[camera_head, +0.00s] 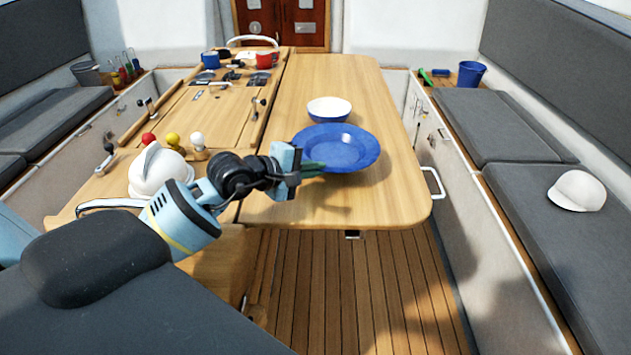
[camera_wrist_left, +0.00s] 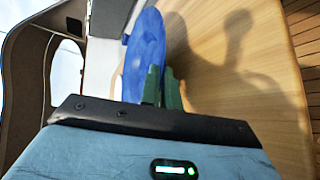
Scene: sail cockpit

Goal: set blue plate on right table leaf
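The blue plate (camera_head: 345,146) is roughly level over the right table leaf (camera_head: 375,205), on the near side of a bowl. My left gripper (camera_head: 308,168) comes in from the left and is shut on the plate's near-left rim. The left wrist view shows the green fingers (camera_wrist_left: 162,88) at the edge of the plate (camera_wrist_left: 146,48). A shadow of gripper and plate falls on the wood apart from them, so the plate appears to be a little above the leaf. My right gripper is out of view.
A white and blue bowl (camera_head: 329,109) stands on the leaf just behind the plate. A white helmet-like thing (camera_head: 160,170) and several coloured knobs are on the left side. The leaf's near end and far part are clear. A white handle (camera_head: 434,181) sits by its right edge.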

